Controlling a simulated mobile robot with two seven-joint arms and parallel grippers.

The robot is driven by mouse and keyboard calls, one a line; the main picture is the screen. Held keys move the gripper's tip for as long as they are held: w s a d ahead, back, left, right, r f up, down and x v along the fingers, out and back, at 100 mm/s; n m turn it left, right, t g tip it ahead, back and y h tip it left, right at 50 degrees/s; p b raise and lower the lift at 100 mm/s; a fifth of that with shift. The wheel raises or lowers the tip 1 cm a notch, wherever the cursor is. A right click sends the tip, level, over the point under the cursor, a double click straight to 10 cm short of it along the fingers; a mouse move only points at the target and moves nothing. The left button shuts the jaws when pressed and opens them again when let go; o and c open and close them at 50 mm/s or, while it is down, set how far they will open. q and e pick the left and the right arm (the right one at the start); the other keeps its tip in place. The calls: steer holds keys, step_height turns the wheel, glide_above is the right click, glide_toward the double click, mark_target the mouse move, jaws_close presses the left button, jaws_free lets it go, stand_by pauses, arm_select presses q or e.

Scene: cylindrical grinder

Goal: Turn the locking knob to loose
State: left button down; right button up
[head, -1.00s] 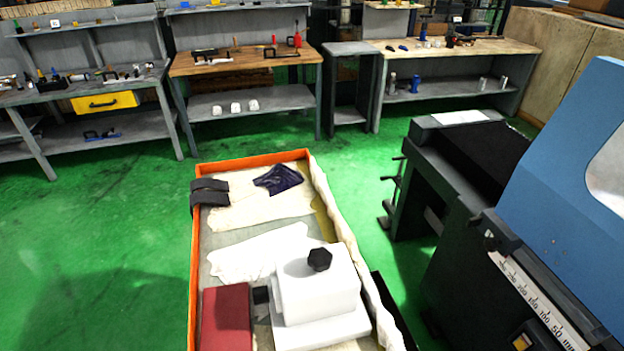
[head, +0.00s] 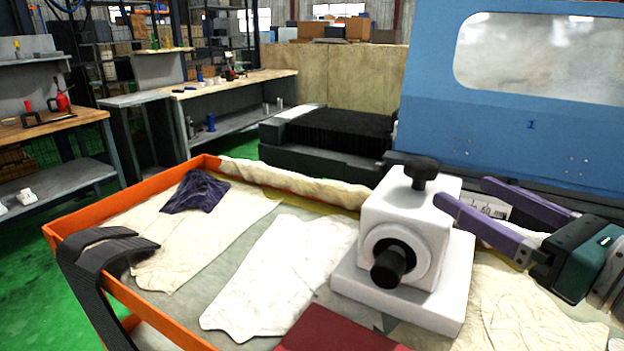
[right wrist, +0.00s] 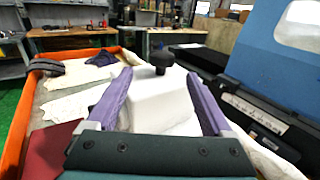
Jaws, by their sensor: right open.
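A white block-shaped fixture (head: 405,225) stands on a white base plate on the orange-rimmed cart. A black locking knob (head: 421,172) sits on its top, and a black cylindrical part (head: 388,264) sticks out of its front. My right gripper (head: 458,197) is open, with its purple fingers pointing left toward the fixture from its right side. In the right wrist view the knob (right wrist: 161,57) shows ahead between and beyond the fingertips. Nothing is between the fingers' tips that I can see as gripped. My left gripper is not in view.
The blue grinder (head: 520,95) stands close behind the fixture. Workbenches line the back left, with green floor between.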

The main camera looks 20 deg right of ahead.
mark_target(436, 171)
steer(key=w, duration=0.4)
steer(key=w+p, duration=0.1)
steer(key=w, duration=0.3)
steer(key=shift+a+r, duration=0.2)
steer(key=shift+w+a, duration=0.1)
steer(key=shift+w, duration=0.55)
steer(key=shift+c, duration=0.2)
